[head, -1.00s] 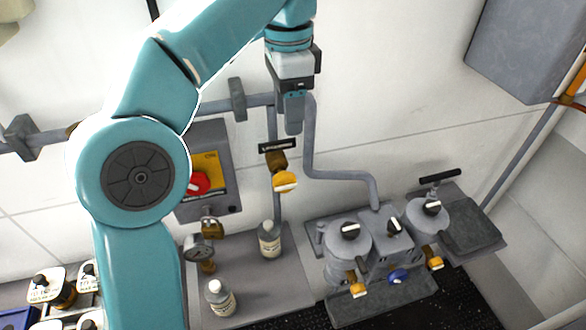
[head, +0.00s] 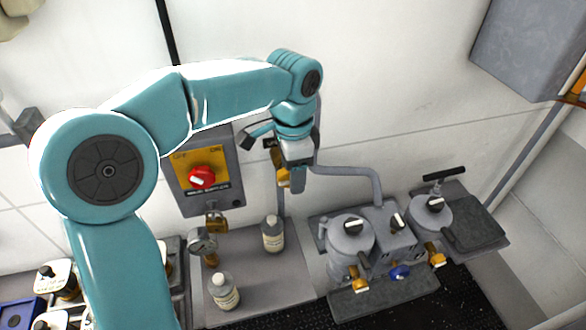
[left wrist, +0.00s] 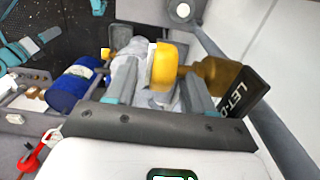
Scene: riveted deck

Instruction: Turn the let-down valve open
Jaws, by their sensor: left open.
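The let-down valve shows in the left wrist view as a yellow handle (left wrist: 163,65) on a brass body (left wrist: 212,74), beside a black plate reading "LET-D" (left wrist: 243,96), the rest cut off. In the head view the valve's yellow handle (head: 284,178) is partly hidden behind my left gripper (head: 297,184). My left gripper is open, and in the left wrist view its two fingers (left wrist: 160,98) stand either side of the yellow handle. I cannot tell whether either finger touches it. My right gripper is not in view.
A panel with a red knob (head: 202,178) and a brass padlock (head: 216,222) is left of the valve. A gauge (head: 203,243) and two bottles (head: 273,234) (head: 224,292) stand below. Grey lidded vessels (head: 351,240) are at right. A grey pipe (head: 350,172) runs along the wall.

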